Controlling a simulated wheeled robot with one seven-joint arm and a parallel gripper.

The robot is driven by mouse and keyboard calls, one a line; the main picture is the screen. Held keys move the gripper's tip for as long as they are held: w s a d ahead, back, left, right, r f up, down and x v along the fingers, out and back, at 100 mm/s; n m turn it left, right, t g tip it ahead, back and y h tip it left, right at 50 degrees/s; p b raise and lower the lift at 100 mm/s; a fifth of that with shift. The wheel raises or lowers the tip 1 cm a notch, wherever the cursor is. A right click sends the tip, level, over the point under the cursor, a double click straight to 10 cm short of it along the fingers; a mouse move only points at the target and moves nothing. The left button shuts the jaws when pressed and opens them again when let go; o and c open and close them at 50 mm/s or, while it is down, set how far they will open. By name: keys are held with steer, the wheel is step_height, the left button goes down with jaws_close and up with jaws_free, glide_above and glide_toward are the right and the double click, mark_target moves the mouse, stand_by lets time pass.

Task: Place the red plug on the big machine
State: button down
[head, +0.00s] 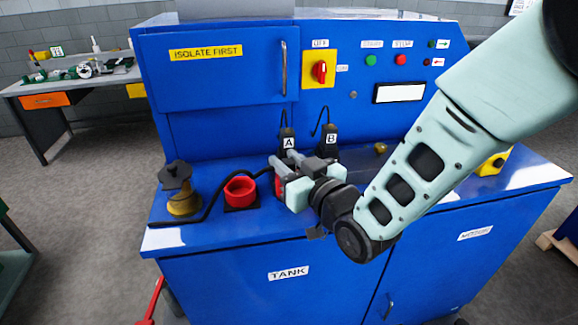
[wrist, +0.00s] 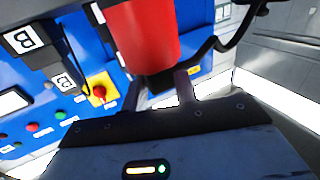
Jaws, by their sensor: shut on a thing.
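My gripper (head: 283,163) is over the front deck of the big blue machine (head: 225,260), near its middle. It is shut on the red plug (wrist: 142,38), a red cylinder with a black end that shows large between my fingers (wrist: 158,92) in the wrist view. In the head view only a sliver of the plug (head: 278,188) shows beneath my gripper. A black cable (head: 215,196) runs from the deck's left toward the plug. A red round socket (head: 240,190) on a black base stands on the deck, left of my gripper.
Two black connectors labelled A (head: 288,140) and B (head: 330,138) stand behind my gripper. A brass fitting with a dark top (head: 183,195) is at the deck's left. A yellow panel with a red switch (head: 320,70) is on the upright face. A workbench (head: 70,85) stands at the back left.

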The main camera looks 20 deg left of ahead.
steer(key=shift+f, duration=1.05)
steer(key=shift+f, duration=0.15)
steer(key=c, duration=1.1)
jaws_free()
steer(key=shift+r, duration=0.2)
steer(key=b+v, duration=0.4)
steer(key=v, duration=0.8)
